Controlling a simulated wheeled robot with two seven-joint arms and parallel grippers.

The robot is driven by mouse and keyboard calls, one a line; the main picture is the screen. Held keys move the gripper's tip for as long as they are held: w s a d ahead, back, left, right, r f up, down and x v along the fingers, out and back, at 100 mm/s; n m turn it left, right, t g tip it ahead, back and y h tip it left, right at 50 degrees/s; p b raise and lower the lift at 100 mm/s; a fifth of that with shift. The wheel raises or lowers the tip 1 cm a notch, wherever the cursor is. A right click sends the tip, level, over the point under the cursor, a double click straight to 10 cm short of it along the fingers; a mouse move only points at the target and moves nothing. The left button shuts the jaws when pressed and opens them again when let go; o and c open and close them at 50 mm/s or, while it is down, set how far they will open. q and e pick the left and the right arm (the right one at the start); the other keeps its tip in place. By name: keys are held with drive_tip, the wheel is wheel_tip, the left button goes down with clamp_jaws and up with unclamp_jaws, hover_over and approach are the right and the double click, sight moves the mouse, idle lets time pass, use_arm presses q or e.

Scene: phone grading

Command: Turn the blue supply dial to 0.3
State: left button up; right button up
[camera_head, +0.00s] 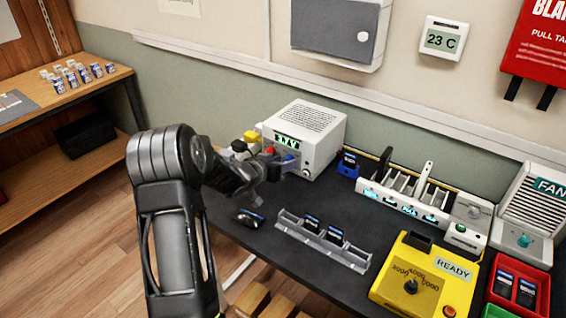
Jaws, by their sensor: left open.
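The white supply box (318,124) stands at the back of the dark table, with a small green lit display (287,141) whose digits I cannot read surely. Small red (270,150) and blue (290,158) parts show low on its front; the blue one appears to be the dial, partly hidden by my gripper, and its setting cannot be read. My left gripper (278,172) is open at the front of the box, close to the blue part. I cannot tell whether it touches it. My right gripper is not in view.
A dark phone-like item (248,217) lies below the gripper. A grey rack (323,240) holds items in front. A white slotted unit (410,201), a yellow READY box (417,278), a red tray (520,290) and a fan unit (527,205) fill the right side.

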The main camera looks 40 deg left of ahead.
use_arm(q)
clamp_jaws()
idle(0.4)
